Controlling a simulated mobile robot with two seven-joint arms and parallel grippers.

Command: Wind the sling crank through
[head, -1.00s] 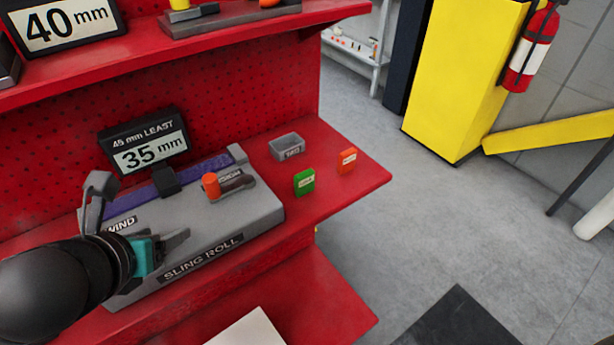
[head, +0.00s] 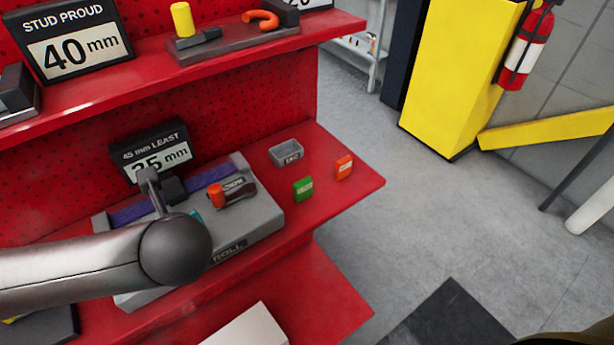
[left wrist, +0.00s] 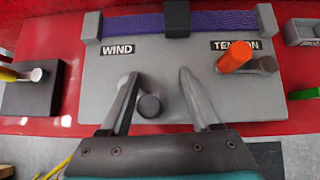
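The sling roll unit (head: 262,222) is a grey box on the red bench, with a purple strap (head: 130,213) along its back. In the left wrist view, a dark round crank knob (left wrist: 149,107) stands below the WIND label (left wrist: 117,51). My left gripper (left wrist: 160,76) is open over the unit; the knob shows between its fingers, nearer the left one. Contact cannot be told. An orange-tipped tension lever (left wrist: 236,57) is at the right. In the head view my arm hides the crank and most of the gripper. The display (head: 157,157) reads 45 mm LEAST above a partly covered 35 mm. My right gripper is out of view.
A small grey tray (head: 286,152), a green tag (head: 303,189) and an orange tag (head: 343,167) are on the bench to the right. A red shelf (head: 120,85) overhangs behind, with a 40 mm display (head: 75,50). A dark block (left wrist: 35,88) stands left of the unit.

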